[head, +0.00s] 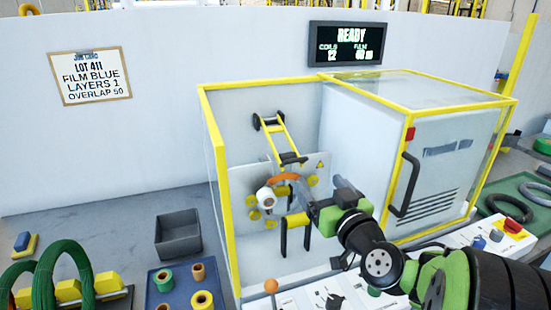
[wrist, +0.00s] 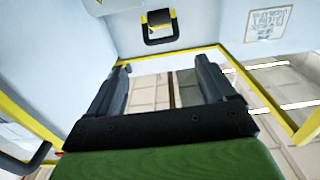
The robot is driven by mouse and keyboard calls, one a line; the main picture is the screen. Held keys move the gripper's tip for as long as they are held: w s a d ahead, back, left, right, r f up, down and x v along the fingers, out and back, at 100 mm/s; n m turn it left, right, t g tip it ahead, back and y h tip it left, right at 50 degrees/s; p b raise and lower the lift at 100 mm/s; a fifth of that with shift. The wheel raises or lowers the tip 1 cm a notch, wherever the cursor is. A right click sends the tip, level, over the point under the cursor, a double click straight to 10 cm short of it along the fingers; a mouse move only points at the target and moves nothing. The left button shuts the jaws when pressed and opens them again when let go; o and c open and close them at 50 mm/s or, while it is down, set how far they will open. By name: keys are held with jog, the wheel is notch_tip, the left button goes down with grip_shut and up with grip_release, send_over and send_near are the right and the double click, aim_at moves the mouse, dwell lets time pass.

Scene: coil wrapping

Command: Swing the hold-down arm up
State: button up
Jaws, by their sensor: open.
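The hold-down arm (head: 280,140) is a pair of yellow bars on the back panel of the wrapping machine. It has a black piece at its upper end and a black crossbar at its lower end, just above the orange curved part (head: 285,177). My gripper (head: 318,190) is inside the machine opening, below and right of that crossbar and apart from it. In the wrist view my gripper (wrist: 163,78) has its two dark fingers spread, with nothing between them. A black loop with yellow (wrist: 158,27) shows beyond the fingers; I cannot tell which part it is.
A yellow-edged frame (head: 216,150) bounds the opening on the left. A white cabinet with a black handle (head: 405,185) stands close on the right. A control panel (head: 325,295) runs along the front. A grey bin (head: 178,235) and a blue tray with rolls (head: 165,285) are at left.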

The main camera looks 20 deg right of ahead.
aim_at(299, 161)
jog(key=w+p, duration=0.4)
jog(key=w, duration=1)
jog(key=shift+w, duration=0.25)
